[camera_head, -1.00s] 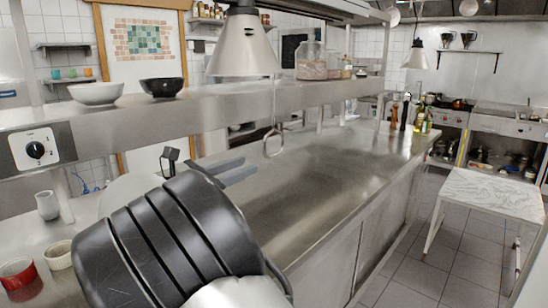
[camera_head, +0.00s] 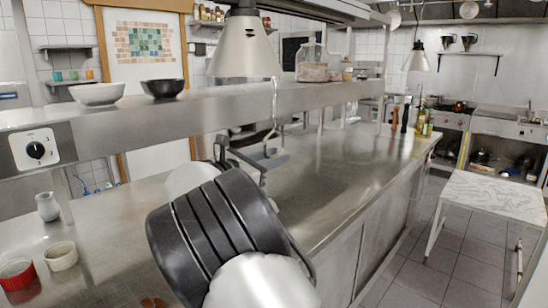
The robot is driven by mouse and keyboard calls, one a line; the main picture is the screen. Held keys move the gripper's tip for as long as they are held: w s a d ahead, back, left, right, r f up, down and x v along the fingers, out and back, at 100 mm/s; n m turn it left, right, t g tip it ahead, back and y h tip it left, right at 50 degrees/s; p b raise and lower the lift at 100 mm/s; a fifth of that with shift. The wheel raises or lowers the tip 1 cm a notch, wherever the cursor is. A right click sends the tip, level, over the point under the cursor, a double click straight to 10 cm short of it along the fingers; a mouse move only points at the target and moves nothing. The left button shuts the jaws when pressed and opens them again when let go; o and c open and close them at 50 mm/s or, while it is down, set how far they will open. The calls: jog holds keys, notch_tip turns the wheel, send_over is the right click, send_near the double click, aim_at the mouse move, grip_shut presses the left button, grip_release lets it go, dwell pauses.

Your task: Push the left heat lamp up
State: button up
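The left heat lamp (camera_head: 245,48) is a large silver cone hanging over the steel shelf. A thin rod with a loop handle (camera_head: 274,112) hangs down from its right rim, in front of the shelf. My gripper (camera_head: 270,157) is at the lower end of this loop, above the counter. Its grey fingers look apart, and the loop's bottom is partly hidden at them. I cannot tell whether they touch it. A smaller heat lamp (camera_head: 416,58) hangs farther back on the right.
The steel shelf (camera_head: 200,108) crosses close above my gripper and carries a white bowl (camera_head: 97,94), a black bowl (camera_head: 163,88) and a glass jar (camera_head: 311,66). The counter (camera_head: 345,165) below is mostly clear. Small cups stand at its left end. A marble-topped table (camera_head: 492,196) stands right.

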grip_shut()
